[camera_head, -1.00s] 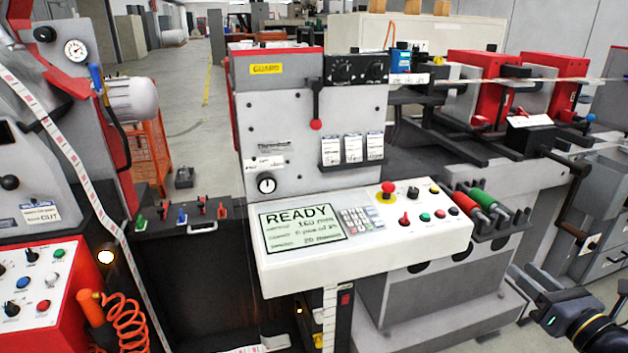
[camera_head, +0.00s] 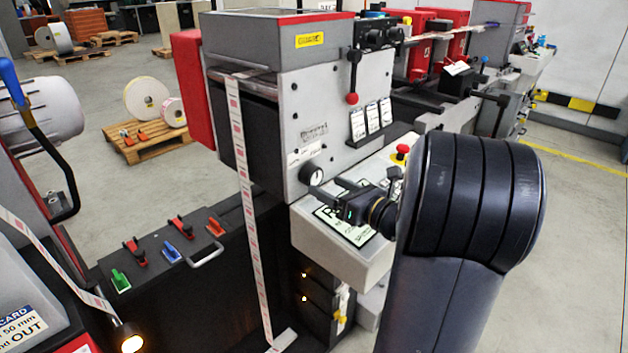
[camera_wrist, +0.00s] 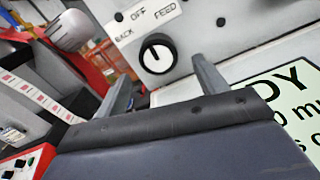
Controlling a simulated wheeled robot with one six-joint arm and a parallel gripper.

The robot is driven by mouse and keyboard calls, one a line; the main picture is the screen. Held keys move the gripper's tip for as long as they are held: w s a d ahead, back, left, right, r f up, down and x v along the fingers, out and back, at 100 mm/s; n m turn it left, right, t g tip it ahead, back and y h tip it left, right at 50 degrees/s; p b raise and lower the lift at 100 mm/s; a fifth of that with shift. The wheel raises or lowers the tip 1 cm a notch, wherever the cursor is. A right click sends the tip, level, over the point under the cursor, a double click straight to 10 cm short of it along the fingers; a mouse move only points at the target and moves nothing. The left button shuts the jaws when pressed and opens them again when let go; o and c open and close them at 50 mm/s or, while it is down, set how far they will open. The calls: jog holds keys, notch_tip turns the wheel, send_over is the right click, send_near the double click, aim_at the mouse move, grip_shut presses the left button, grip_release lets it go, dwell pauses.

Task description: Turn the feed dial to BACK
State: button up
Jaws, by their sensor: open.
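The feed dial (camera_wrist: 157,54) is a round black knob with a white face on the grey panel, under a tilted label (camera_wrist: 146,20) reading BACK, OFF and FEED. Its mark appears to point up towards OFF. In the head view the dial (camera_head: 311,171) sits low on the panel's left side. My gripper (camera_wrist: 161,70) is open and empty, its two fingers spread below and to either side of the dial in the wrist view. In the head view my gripper (camera_head: 326,187) is close in front of the dial; contact cannot be told.
The console with the READY display (camera_wrist: 285,95) lies just below and right of the dial. A red-knobbed lever (camera_head: 352,98) hangs above. A printed label web (camera_head: 243,180) runs down left of the panel. A red emergency button (camera_head: 402,150) stands on the console.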

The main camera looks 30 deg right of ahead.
aim_at(316, 180)
jog(key=shift+x, duration=2.25)
jog(key=c, duration=1)
